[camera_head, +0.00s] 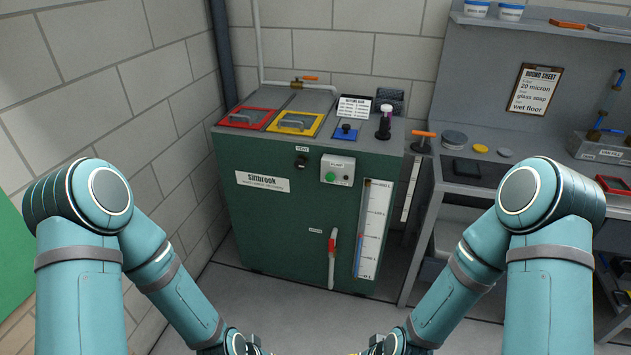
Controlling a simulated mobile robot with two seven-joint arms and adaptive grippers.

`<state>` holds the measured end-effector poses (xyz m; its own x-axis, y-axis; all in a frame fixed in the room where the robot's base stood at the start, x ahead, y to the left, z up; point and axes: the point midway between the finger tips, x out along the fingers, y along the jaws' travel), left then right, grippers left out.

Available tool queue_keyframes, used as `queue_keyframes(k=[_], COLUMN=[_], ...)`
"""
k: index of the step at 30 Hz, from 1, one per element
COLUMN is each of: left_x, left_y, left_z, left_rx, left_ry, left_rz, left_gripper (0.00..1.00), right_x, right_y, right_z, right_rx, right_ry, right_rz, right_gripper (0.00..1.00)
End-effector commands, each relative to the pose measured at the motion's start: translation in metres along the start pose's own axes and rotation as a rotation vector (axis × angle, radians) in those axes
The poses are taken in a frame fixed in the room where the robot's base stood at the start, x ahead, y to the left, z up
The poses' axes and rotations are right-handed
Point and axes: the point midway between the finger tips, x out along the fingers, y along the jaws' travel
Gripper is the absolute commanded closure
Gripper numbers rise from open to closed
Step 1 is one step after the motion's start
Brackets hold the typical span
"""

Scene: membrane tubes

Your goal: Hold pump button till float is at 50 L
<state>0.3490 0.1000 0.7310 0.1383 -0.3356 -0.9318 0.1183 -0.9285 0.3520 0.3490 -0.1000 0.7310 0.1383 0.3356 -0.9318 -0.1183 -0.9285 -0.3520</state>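The pump box (338,171) is a small pale box labelled PUMP on the upper front of the green cabinet (270,215). Its green button (330,176) faces me and nothing touches it. The level gauge (373,230) is a tall white scale with litre marks on the cabinet's right front. Small red and blue marks show along its left edge; the float's exact reading is too small to tell. My two arms come in from left and right. Their wrists reach the bottom edge, well short of the cabinet, and both grippers are below the picture.
A red-handled lever (332,245) hangs low on the cabinet front, left of the gauge. A dark knob (301,162) sits left of the pump box. Red (247,118) and yellow (296,122) framed hatches are on top. A grey bench (480,185) stands right. Floor before the cabinet is clear.

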Motion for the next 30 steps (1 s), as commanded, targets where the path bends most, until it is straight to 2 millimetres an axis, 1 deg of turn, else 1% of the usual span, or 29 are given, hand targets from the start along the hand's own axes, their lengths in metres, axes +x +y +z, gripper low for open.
queue_keyframes(k=[14,17,18,21,30], left_x=[0.0,0.0,0.0,0.0,0.0], left_y=[0.0,0.0,0.0,0.0,0.0], left_z=[0.0,0.0,0.0,0.0,0.0], left_rx=[0.0,0.0,0.0,0.0,0.0], left_ry=[0.0,0.0,0.0,0.0,0.0], left_rz=[0.0,0.0,0.0,0.0,0.0], left_gripper=[1.0,1.0,1.0,1.0,1.0], right_x=[0.0,0.0,0.0,0.0,0.0], right_y=[0.0,0.0,0.0,0.0,0.0], right_z=[0.0,0.0,0.0,0.0,0.0], right_rx=[0.0,0.0,0.0,0.0,0.0], right_ry=[0.0,0.0,0.0,0.0,0.0], right_rz=[0.0,0.0,0.0,0.0,0.0], right_gripper=[0.24,0.55,0.69,1.0,1.0])
